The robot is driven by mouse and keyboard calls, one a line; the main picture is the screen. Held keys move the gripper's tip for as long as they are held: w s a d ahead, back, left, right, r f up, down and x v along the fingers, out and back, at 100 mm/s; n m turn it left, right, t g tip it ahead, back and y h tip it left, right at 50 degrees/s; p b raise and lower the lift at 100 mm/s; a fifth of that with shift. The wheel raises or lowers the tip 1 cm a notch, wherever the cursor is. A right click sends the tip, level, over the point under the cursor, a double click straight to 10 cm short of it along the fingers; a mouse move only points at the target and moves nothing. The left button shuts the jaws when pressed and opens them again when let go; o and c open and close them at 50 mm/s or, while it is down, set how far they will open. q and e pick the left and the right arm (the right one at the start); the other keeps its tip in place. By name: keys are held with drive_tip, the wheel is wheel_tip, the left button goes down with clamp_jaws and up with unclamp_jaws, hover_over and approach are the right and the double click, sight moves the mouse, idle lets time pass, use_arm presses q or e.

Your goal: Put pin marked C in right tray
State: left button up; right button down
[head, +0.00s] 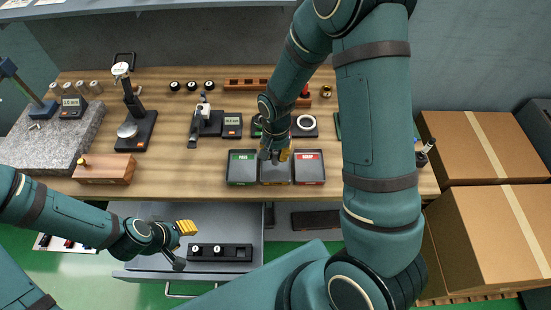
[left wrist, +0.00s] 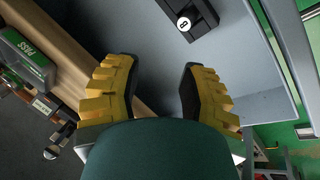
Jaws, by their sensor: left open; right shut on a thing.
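Three small dark trays stand side by side at the table's front edge: the left tray (head: 242,168) has a green label, the middle tray (head: 275,177) is partly covered by my right gripper, and the right tray (head: 310,168) has a red label. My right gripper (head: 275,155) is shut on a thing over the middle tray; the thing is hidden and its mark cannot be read. My left gripper (head: 184,245) is open and empty above the open drawer. In the drawer a black holder (head: 230,252) carries white-topped pins; one pin top (left wrist: 184,23) reads B or 8 in the left wrist view.
The open grey drawer (head: 150,265) juts out below the table. A wooden block (head: 104,170), a granite slab (head: 45,140) and gauges stand at left and centre. My right arm covers the table's right part. Cardboard boxes (head: 480,145) stand at far right.

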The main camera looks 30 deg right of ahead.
sight(276, 160)
drive_tip(key=shift+f, duration=1.5)
drive_tip(key=shift+f, duration=0.15)
drive_tip(key=c, duration=1)
unclamp_jaws()
drive_tip(key=shift+c, duration=0.2)
drive_tip(key=r, duration=1.2)
drive_tip(key=shift+w+d+r+p, duration=0.15)
drive_tip(key=shift+w+p, duration=0.1)
drive_tip(key=shift+p, duration=0.1)
